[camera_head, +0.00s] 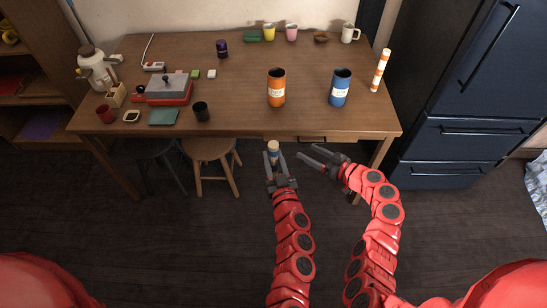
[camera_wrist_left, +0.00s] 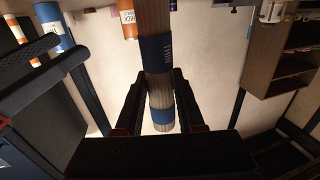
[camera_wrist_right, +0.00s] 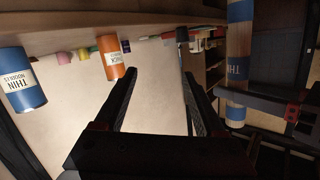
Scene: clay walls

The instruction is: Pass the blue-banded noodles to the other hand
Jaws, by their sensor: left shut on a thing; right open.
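The blue-banded noodles (camera_head: 273,147) are a pale bundle with blue bands, held in front of the table's near edge. My left gripper (camera_head: 273,160) is shut on them; in the left wrist view the noodles (camera_wrist_left: 155,52) stand between the two fingers (camera_wrist_left: 160,100). My right gripper (camera_head: 322,158) is open and empty, a short way to the right and apart from the noodles. In the right wrist view the noodles (camera_wrist_right: 239,60) are at the right, outside the open fingers (camera_wrist_right: 165,95). The far end of the bundle is cut off in both wrist views.
On the wooden table (camera_head: 235,85) stand an orange canister (camera_head: 276,90), a blue canister (camera_head: 340,90) and an orange-and-white bundle (camera_head: 380,70). Cups, a red-and-grey box (camera_head: 168,90) and a white jug (camera_head: 96,68) stand farther off. Stools (camera_head: 211,152) are below the table. A dark fridge (camera_head: 460,90) is at right.

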